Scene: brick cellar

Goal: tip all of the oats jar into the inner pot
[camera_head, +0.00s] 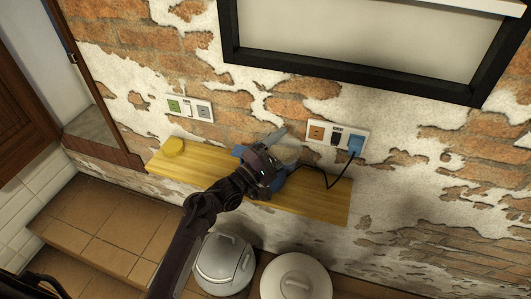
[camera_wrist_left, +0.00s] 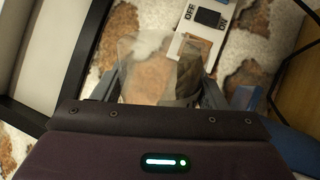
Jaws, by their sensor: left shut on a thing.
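My left gripper (camera_head: 268,158) is shut on a clear, see-through jar (camera_head: 277,135) above the wooden shelf. The jar also shows between the fingers in the left wrist view (camera_wrist_left: 145,65). It looks tilted; how much it holds is not clear. A round yellow lid-like piece (camera_head: 173,146) lies at the shelf's left end. A blue object (camera_head: 279,181) sits on the shelf behind and below my gripper, mostly hidden by it. I cannot tell whether it is or holds the inner pot. My right gripper is not in view.
The wooden shelf (camera_head: 318,203) runs along the brick wall. A blue plug (camera_head: 356,145) with a black cable sits in the right socket panel (camera_head: 317,132). A pale rounded appliance (camera_head: 225,267) and a round white lidded thing (camera_head: 297,279) stand below. The shelf's left part is mostly free.

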